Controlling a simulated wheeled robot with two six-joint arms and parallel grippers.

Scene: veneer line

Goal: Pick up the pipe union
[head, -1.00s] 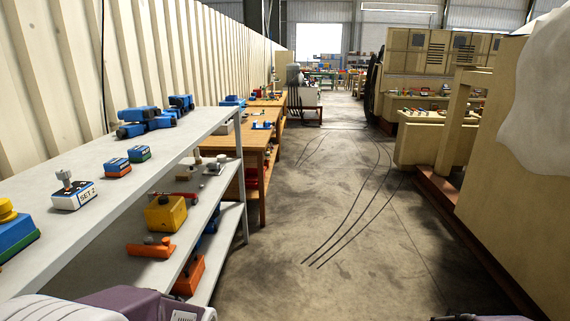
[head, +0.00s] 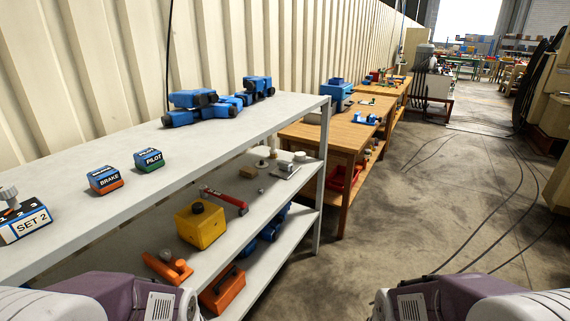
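I cannot make out the pipe union with certainty in the head view. Several small metal-looking parts lie at the far end of the shelf rack's middle board (head: 222,170). They include a small dark round piece (head: 261,190) and a grey flat piece with a knob (head: 285,170). They are too small to name. Parts of both my arms show at the bottom left and bottom right edges. Neither gripper is in the picture, so their fingers are hidden from me.
The rack's top board (head: 75,190) holds blue power tools (head: 205,107), a BRAKE block (head: 104,180), a PILOT block (head: 149,159) and a SET 2 block (head: 24,222). Below are a yellow box (head: 200,226) and an orange tool (head: 168,266). Wooden benches (head: 325,136) stand beyond.

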